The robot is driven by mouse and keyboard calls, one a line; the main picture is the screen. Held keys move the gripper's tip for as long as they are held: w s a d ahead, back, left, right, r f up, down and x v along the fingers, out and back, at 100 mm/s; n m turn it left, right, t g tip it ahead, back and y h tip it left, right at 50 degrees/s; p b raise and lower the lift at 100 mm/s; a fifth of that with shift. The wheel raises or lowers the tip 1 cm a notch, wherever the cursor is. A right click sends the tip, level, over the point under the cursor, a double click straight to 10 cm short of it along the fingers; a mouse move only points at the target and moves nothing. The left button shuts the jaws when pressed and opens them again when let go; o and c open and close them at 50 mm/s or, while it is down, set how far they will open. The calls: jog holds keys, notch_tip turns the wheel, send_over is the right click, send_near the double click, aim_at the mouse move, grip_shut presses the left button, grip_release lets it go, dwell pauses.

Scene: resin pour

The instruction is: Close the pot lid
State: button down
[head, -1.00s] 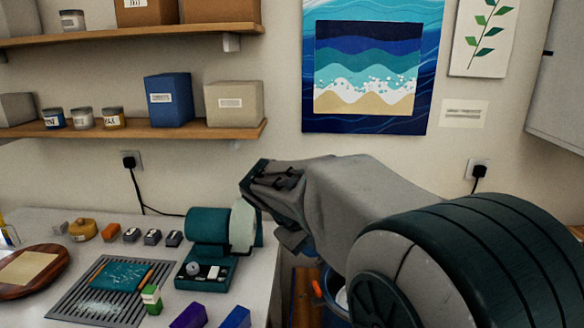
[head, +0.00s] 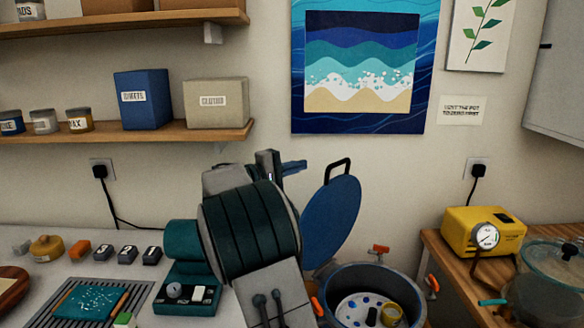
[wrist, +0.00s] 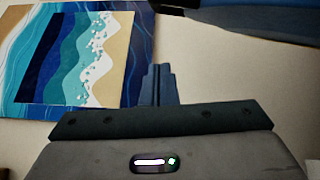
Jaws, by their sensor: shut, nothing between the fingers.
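The pot (head: 372,268) stands at the lower middle right of the head view, uncovered, with orange clamps around its rim. Its blue lid (head: 334,225) stands steeply tilted up at the pot's left side, with a black handle (head: 338,172) at its upper edge. My gripper (head: 294,167) is shut and empty, just left of the lid's upper part and near the handle's height. In the wrist view my shut fingers (wrist: 158,86) point up, and a blue edge that looks like the lid (wrist: 265,18) crosses the top right. I cannot tell whether they touch.
Inside the pot lie a white disc (head: 357,307) and a yellow cup (head: 391,313). A yellow pump (head: 500,230) with a gauge and a glass-lidded vessel (head: 560,265) stand on the right bench. A teal machine (head: 183,242) stands left of my arm.

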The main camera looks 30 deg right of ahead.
jog(key=s+d+p, duration=0.1)
jog(key=s+d, duration=0.2)
jog(key=d, duration=0.3)
jog(key=shift+s+d+r+p, duration=0.15)
jog(key=shift+d+r+p, duration=0.15)
jog(key=shift+d+p, duration=0.1)
jog(key=shift+f, duration=0.1)
